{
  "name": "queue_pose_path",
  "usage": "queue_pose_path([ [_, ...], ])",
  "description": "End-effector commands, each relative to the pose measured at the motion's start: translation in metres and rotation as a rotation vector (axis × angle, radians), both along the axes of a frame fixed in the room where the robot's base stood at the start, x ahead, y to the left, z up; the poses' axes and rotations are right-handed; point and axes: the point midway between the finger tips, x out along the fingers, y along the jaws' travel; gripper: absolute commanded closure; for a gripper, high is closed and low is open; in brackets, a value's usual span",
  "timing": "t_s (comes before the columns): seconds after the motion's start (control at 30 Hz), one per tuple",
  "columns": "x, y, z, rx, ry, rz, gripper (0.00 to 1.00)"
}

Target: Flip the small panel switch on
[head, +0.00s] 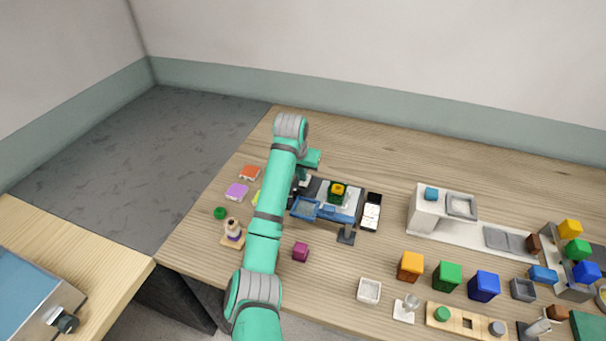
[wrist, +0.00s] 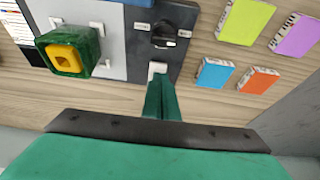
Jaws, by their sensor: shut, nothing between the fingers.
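A dark grey panel (wrist: 140,48) fills the upper middle of the wrist view. It carries a black knob (wrist: 165,34) with small white labels at its sides. A small white piece, apparently the panel switch (wrist: 157,68), sits at the panel's lower edge. My gripper (wrist: 161,84) is shut and empty, with its green fingertips right at this white piece. I cannot tell whether they touch it, and the fingers partly hide it. The switch's position is unclear. In the head view my arm hides most of the panel and the gripper.
A green block with a yellow top (wrist: 70,52) stands on a light plate beside the panel. Blue (wrist: 214,74), orange (wrist: 258,80), lime (wrist: 245,20) and purple (wrist: 297,35) flat pieces lie on the other side. A blue tray (head: 304,208) is near the panel.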

Motion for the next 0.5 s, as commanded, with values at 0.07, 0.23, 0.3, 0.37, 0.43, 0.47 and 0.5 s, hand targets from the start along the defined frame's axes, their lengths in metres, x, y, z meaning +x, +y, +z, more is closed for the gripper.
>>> queue_pose_path([
  [0.07, 0.000, -0.003, 0.001, 0.000, 0.000, -0.004, 1.00],
  [0.23, -0.001, -0.004, 0.016, 0.000, -0.002, -0.006, 1.00],
  [0.3, -0.002, -0.002, 0.028, 0.000, -0.004, -0.005, 1.00],
  [0.37, -0.003, 0.002, 0.039, 0.000, -0.004, -0.001, 1.00],
  [0.43, -0.007, 0.005, 0.053, 0.001, -0.003, 0.002, 1.00],
  [0.47, -0.009, 0.006, 0.059, 0.000, -0.005, 0.002, 1.00],
  [0.5, -0.012, 0.007, 0.067, 0.000, -0.004, 0.002, 1.00],
])
